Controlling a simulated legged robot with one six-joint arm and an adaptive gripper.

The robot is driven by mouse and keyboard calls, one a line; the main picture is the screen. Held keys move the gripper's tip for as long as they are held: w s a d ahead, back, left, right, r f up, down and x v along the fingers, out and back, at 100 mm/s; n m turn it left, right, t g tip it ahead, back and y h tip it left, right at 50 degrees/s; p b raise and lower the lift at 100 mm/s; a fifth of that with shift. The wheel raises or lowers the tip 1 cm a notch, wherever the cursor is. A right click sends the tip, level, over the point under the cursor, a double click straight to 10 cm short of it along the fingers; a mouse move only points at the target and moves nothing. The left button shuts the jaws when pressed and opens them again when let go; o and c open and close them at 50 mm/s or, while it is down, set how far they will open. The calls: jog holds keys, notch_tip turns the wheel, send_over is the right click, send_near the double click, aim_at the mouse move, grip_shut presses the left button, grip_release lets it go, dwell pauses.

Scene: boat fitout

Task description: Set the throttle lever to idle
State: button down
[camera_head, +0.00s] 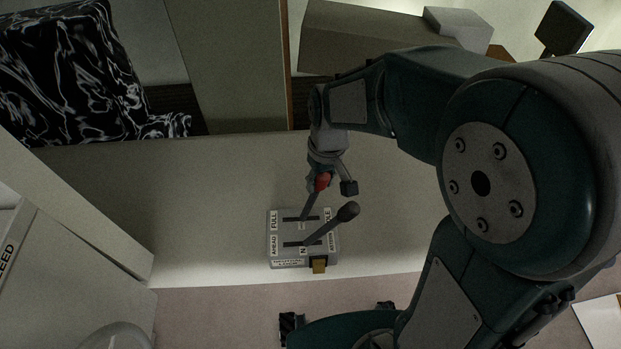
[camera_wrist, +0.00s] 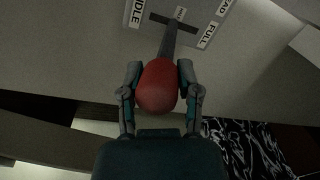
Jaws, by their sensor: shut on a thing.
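The grey control box (camera_head: 286,259) sits on the pale console top, with labels FULL, IDLE, AHEAD, ASTERN and N around two slots. The throttle lever has a red knob (camera_head: 322,182) and a thin stem in the far slot. My gripper (camera_wrist: 158,88) is shut on the red knob, with one finger on each side in the wrist view. The stem stands around the middle of its slot in the head view, and my wrist partly hides the knob. A second lever with a black knob (camera_head: 348,211) rises from the near slot, tilted right.
A small brass-coloured block (camera_head: 319,266) is at the front edge of the control box. A black-and-white patterned seat (camera_head: 70,70) is at the upper left. A brown box (camera_head: 370,35) stands behind. The console top (camera_head: 200,190) is clear left of the control box.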

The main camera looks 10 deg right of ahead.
jog(key=d, duration=0.1)
jog(key=d+f, duration=0.1)
jog(key=d, duration=0.2)
jog(key=shift+f, duration=0.25)
jog(key=shift+c, duration=1.7)
grip_release()
jog(key=shift+d, duration=0.15)
